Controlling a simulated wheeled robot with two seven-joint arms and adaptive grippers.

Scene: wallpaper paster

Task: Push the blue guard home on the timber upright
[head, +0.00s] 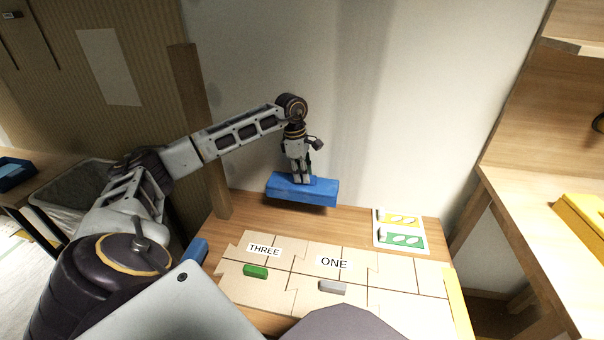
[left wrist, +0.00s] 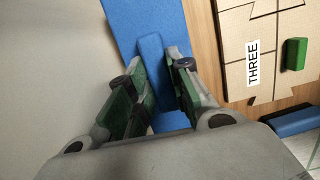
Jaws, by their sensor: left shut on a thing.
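The blue guard (head: 318,192) is a long blue block held level above the back of the wooden table, clear of the surface. My left gripper (head: 301,178) comes down from above and is shut on its raised rib. In the left wrist view the guard (left wrist: 128,18) has this narrow rib (left wrist: 152,55) between the two fingers (left wrist: 160,72). The timber upright (head: 202,130) is a brown post at the table's back left corner. The guard is apart from it, to its right. My right gripper is not in view.
Pale jointed panels labelled THREE (head: 264,250) and ONE (head: 334,263) cover the table, with a green block (head: 256,271) and a grey block (head: 332,287) on them. A card (head: 399,228) lies at the back right. Another blue block (head: 196,252) is at the left edge.

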